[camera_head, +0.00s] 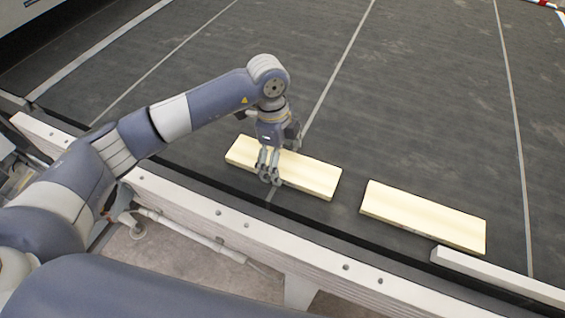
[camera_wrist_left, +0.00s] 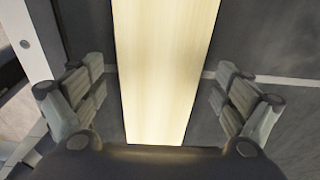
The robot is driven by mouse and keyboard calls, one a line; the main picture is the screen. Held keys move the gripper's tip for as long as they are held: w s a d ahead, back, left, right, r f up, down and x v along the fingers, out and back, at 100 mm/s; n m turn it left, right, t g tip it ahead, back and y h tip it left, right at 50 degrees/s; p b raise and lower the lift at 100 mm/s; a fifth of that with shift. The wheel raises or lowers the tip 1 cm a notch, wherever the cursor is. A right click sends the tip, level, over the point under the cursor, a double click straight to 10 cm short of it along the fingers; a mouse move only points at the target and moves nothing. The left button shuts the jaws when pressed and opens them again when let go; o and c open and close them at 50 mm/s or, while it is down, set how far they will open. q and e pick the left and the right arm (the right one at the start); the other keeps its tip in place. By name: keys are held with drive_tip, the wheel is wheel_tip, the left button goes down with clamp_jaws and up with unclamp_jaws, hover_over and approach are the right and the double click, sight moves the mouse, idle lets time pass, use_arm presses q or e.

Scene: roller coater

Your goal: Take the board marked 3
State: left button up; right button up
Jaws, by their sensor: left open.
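Two pale wooden boards lie flat on the dark belt in the head view. The left board (camera_head: 315,177) is under my left gripper (camera_head: 269,177), and the right board (camera_head: 423,215) lies apart from it to the right. No number can be read on either board. In the left wrist view the board (camera_wrist_left: 165,70) runs lengthwise between the spread fingers of my left gripper (camera_wrist_left: 160,105). The fingers are open, one on each side, with a gap to the board. My right gripper is not in view.
The dark belt (camera_head: 420,110) has light lines across it and is clear beyond the boards. A pale side rail (camera_head: 300,255) with bolts runs along the near edge. A raised white strip (camera_head: 500,277) lies close to the right board.

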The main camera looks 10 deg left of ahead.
use_arm(q)
drive_tip(key=c, duration=1.3)
drive_tip(key=shift+r, duration=0.15)
